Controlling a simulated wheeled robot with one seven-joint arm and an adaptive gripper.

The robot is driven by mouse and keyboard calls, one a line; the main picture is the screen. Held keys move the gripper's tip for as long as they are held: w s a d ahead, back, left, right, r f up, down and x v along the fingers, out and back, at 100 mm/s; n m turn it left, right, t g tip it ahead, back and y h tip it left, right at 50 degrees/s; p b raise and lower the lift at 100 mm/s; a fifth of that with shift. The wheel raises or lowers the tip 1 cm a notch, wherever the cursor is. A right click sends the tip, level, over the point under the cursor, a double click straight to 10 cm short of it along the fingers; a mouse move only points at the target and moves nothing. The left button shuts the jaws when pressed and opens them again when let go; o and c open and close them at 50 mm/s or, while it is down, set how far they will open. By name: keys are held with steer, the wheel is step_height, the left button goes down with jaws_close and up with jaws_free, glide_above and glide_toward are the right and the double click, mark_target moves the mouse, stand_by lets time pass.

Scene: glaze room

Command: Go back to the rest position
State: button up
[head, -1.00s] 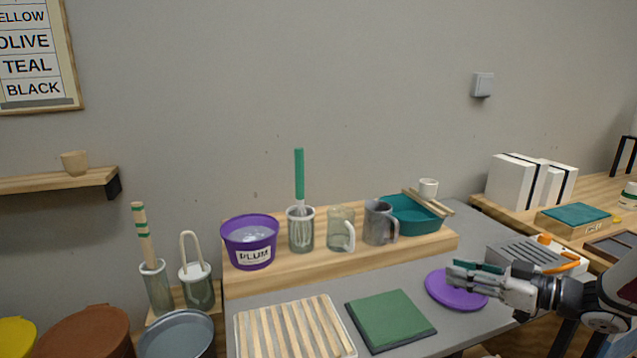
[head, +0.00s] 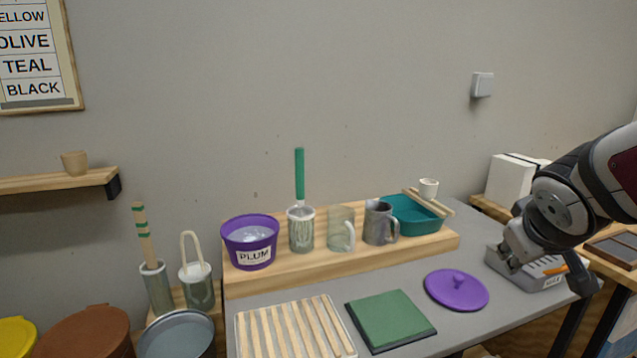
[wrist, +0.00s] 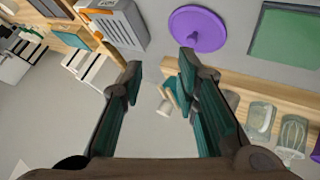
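My gripper (wrist: 160,75) is open and empty in the wrist view, its two fingers spread apart with bare space between them. The open purple PLUM bucket (head: 249,243) stands on the wooden riser.
A green mat (head: 390,320) and slatted rack (head: 295,330) lie in front. White blocks (head: 508,181) stand at right.

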steer(key=s+a+f+m+g+y, duration=0.1)
steer(key=s+a+g+y, duration=0.1)
steer(key=s+a, duration=0.5)
steer(key=s+a+f+g+y, duration=0.1)
steer(key=s+a+g, duration=0.1)
steer(key=s, duration=0.9)
steer(key=s+a+f+m+g+y, duration=0.1)
steer(key=s+a+f+g+y, duration=0.1)
steer(key=s+a, duration=0.5)
step_height(320, 180, up, 16)
steer(key=s+d+t+p, duration=0.1)
steer(key=d+t+p, duration=0.1)
steer(key=p, duration=1.1)
steer(key=shift+s+d+h+p, duration=0.25)
steer(key=shift+d+h+p, duration=0.05)
steer(key=shift+d, duration=0.05)
